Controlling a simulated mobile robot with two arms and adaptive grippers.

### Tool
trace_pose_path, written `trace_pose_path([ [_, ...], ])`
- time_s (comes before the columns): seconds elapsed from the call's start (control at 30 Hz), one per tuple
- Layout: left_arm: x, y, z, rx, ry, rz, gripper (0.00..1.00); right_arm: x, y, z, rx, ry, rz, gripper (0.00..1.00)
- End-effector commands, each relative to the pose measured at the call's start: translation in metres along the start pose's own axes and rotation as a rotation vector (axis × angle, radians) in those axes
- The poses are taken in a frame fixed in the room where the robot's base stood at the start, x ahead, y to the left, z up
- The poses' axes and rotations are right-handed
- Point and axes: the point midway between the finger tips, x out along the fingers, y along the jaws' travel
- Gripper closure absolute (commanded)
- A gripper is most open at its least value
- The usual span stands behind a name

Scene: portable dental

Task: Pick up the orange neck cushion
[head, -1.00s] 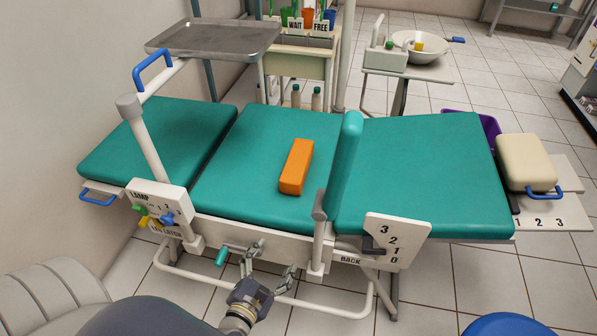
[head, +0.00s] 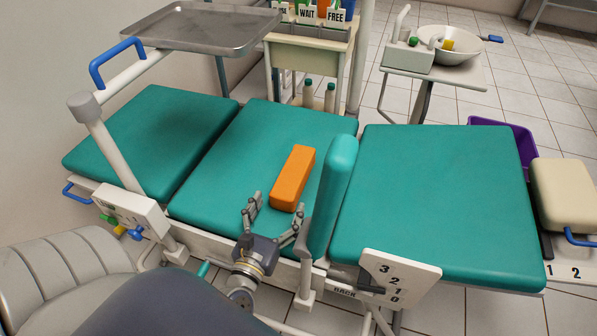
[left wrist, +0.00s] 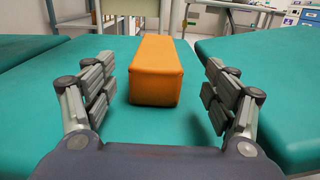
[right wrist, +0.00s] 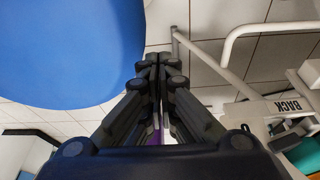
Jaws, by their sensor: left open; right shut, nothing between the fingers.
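The orange neck cushion (head: 293,178) is a long block lying on the middle teal pad of the dental chair (head: 235,160). In the left wrist view the cushion (left wrist: 156,72) lies straight ahead, its near end facing me, centred between the fingers. My left gripper (head: 274,218) is open and empty, just short of the cushion's near end, with a finger off to each side. The fingers do not appear to touch it. My right gripper (right wrist: 156,62) is shut and empty in the right wrist view, above the floor beside the chair; it is outside the head view.
A teal upright armrest (head: 333,195) stands close to the right of the cushion. A metal tray (head: 200,28) on a white post is at the back left. A lever panel (head: 400,272) is at the front. A blue round seat (right wrist: 70,45) is near my right gripper.

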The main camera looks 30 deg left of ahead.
Motion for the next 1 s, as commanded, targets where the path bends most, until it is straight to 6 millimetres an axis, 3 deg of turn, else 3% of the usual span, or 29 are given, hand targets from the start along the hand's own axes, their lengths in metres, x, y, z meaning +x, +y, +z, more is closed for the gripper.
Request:
trace_pose_path([
  [0.13, 0.023, 0.0, 0.001, 0.001, -0.004, 0.002, 0.22, 0.0, 0.0, 0.0, 0.0, 0.0, 0.0, 1.0],
  [0.47, 0.046, 0.001, -0.001, 0.001, -0.001, 0.0, 0.22, 0.002, 0.0, 0.001, 0.0, 0.0, 0.0, 1.0],
  [0.73, 0.082, 0.004, -0.003, 0.001, -0.002, 0.0, 0.22, 0.006, 0.0, 0.002, 0.0, -0.001, 0.0, 1.0],
  [1.0, 0.091, 0.004, -0.003, 0.002, 0.001, -0.001, 0.22, 0.006, 0.0, 0.002, -0.001, -0.001, 0.0, 1.0],
])
